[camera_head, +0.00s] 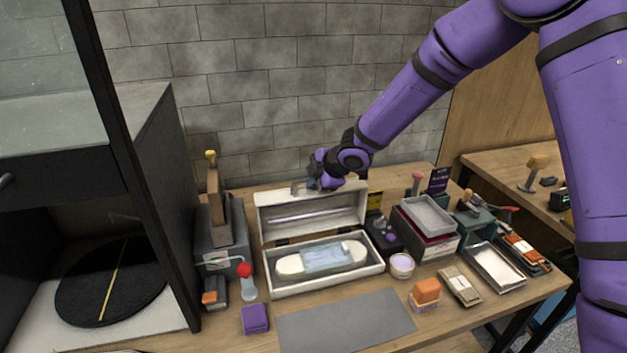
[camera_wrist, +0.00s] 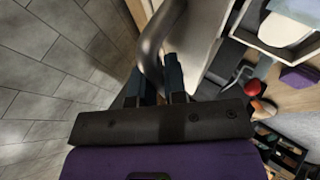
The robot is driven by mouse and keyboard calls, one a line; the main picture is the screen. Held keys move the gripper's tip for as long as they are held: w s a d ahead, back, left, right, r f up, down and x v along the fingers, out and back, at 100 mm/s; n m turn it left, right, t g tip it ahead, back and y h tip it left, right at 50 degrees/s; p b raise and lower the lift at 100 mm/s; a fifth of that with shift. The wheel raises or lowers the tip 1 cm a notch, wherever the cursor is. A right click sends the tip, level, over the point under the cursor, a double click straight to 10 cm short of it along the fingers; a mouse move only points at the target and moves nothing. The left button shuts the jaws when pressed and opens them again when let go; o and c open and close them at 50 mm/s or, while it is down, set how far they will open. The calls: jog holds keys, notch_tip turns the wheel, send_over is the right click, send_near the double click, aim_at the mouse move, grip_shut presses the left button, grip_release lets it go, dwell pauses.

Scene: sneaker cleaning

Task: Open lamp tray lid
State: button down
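The lamp tray (camera_head: 330,283) is a white box on the table, holding a pale rounded item with a clear bluish middle. Its lid (camera_head: 312,212) stands raised, about upright at the back edge, with a long tube along its inner face. My gripper (camera_head: 314,184) is at the lid's top edge, by the metal handle (camera_head: 298,187). In the wrist view the curved grey handle (camera_wrist: 153,45) runs down between the two dark blue fingers of my gripper (camera_wrist: 159,82), which look closed on it. The exact contact is partly hidden.
A grey box with an upright wooden brush (camera_head: 214,210) and a red-topped bottle (camera_head: 246,280) stand left of the tray. A small round jar (camera_head: 401,265) and stacked boxes (camera_head: 427,230) crowd the right. A grey mat (camera_head: 345,320) lies clear in front. A brick wall is behind.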

jog(key=c, duration=1.5)
grip_release()
jog(key=shift+o, duration=0.2)
jog(key=v, duration=1)
jog(key=shift+s+d+r, duration=0.2)
jog(key=shift+r, duration=0.05)
jog(key=shift+c, duration=0.4)
